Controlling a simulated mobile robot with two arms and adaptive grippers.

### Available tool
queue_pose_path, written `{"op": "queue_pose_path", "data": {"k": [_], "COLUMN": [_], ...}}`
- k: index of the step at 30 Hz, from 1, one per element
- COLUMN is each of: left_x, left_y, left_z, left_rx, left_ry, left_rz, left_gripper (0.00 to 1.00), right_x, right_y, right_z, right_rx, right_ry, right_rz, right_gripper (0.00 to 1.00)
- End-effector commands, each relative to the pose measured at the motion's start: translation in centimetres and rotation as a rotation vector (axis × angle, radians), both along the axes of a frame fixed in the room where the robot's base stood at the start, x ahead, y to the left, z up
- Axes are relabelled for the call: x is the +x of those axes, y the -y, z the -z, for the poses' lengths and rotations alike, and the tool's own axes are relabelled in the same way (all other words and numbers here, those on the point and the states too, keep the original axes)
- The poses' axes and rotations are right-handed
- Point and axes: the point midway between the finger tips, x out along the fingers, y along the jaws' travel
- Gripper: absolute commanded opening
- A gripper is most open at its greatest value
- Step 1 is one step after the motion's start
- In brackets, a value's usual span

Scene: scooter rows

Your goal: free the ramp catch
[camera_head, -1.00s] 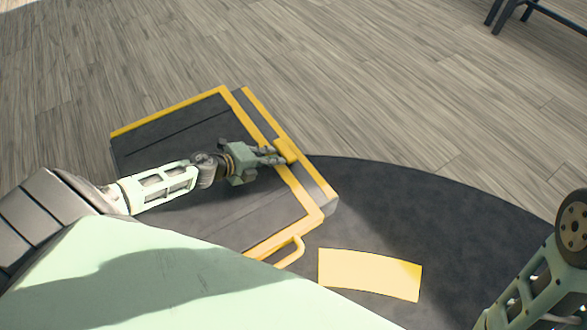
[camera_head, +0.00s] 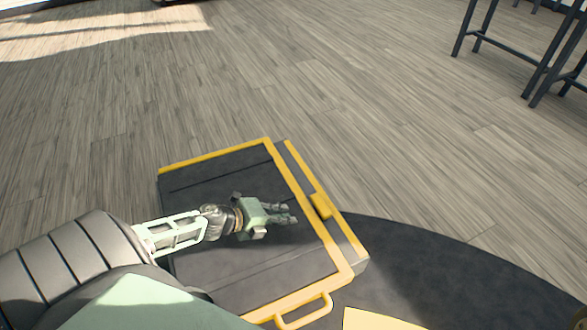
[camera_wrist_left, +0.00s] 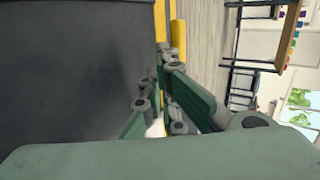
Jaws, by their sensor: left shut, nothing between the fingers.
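The ramp (camera_head: 215,170) is a dark panel edged in yellow, lying at the lower middle of the head view. The catch (camera_head: 321,206) is a small yellow block on the yellow strip along the ramp's right side. My left gripper (camera_head: 294,213) is over the dark panel, left of the catch, with a small gap between its fingertips and the catch. It is shut and empty. In the left wrist view the left gripper (camera_wrist_left: 168,58) points toward the yellow strips (camera_wrist_left: 178,38), and its fingers partly hide that area. My right gripper is not in view.
A yellow handle (camera_head: 304,312) sticks out at the ramp's near edge. A dark round mat (camera_head: 440,265) lies right of the ramp, with a yellow patch (camera_head: 375,320) at the bottom. The wood floor (camera_head: 400,130) beyond is clear up to a dark-legged stand (camera_head: 543,75) at top right.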

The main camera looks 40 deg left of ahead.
Motion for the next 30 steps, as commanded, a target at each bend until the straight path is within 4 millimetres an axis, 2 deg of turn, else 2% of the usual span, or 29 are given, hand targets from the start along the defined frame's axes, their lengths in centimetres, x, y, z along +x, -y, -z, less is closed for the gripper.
{"op": "queue_pose_path", "data": {"k": [3,9,30], "left_x": [-1.8,-3.6,-3.9], "left_y": [-0.8,-1.8,-1.9], "left_z": [-1.5,-2.5,-2.6], "left_rx": [-0.002,-0.001,-0.001], "left_ry": [-0.003,-0.002,0.001], "left_rz": [-0.002,-0.001,-0.001], "left_gripper": [0.00,0.00,0.00], "right_x": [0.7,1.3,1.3], "right_y": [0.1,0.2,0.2], "right_z": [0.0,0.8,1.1], "right_rx": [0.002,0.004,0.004], "right_ry": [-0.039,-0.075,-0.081], "right_rz": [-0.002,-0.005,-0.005], "right_gripper": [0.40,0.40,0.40]}}
